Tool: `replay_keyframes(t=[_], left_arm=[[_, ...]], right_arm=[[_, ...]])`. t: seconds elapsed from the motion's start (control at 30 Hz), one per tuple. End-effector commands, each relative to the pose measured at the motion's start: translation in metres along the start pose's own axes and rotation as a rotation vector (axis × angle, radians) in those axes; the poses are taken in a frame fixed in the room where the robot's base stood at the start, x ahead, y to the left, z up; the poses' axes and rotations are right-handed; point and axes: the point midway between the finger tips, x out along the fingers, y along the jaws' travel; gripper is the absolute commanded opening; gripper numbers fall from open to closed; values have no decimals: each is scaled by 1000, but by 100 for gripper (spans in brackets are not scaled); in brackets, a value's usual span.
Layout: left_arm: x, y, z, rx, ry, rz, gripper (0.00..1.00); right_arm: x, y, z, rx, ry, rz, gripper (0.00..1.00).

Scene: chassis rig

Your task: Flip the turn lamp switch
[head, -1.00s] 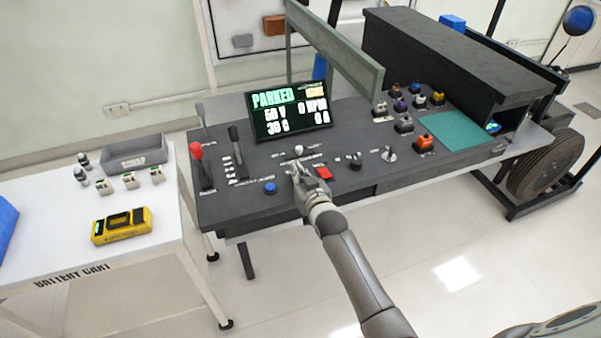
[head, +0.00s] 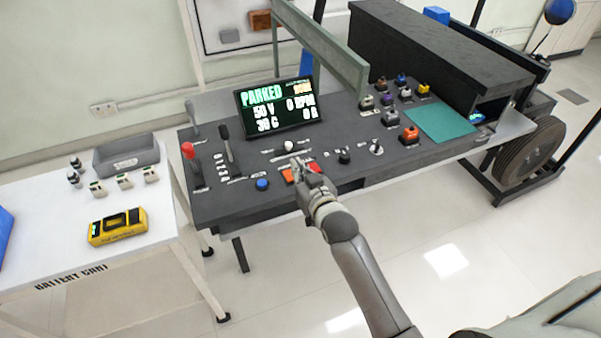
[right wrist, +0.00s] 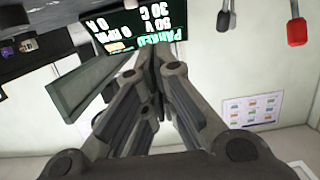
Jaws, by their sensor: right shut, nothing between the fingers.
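The dark control console (head: 225,205) carries several small switches with labels too small to read, so I cannot tell for sure which is the turn lamp switch. A white-topped knob (head: 289,146) stands just behind my right gripper, and small switches (head: 345,156) and (head: 376,147) stand to its right. My right gripper (head: 297,163) is shut and empty over the front of the console, close to the white-topped knob and apart from it as far as I can see. In the right wrist view its fingers (right wrist: 158,52) meet. My left gripper is not in view.
The display (head: 277,108) reads PARKED. A red-handled lever (head: 188,151) stands at the left. The battery cart (head: 70,235) is left of the console.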

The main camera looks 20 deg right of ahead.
Motion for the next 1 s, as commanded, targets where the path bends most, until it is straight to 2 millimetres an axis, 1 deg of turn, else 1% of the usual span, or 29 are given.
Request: replay_keyframes(t=[0.1,0.2,0.73,0.8,0.87,0.9,0.97,1.0], left_arm=[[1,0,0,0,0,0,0],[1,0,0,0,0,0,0],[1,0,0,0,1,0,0],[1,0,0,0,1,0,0],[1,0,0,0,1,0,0],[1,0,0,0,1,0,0],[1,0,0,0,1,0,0],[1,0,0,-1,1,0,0]], right_arm=[[-10,0,-1,0,0,0,0],[-14,0,-2,0,0,0,0],[-15,0,-3,0,0,0,0],[-15,0,0,-1,-6,0,0],[-14,-1,10,-2,-23,-2,0],[-13,-2,23,-4,-45,-5,0],[-13,-4,51,-8,-94,-10,0],[-14,-6,75,-12,-136,-14,0]])
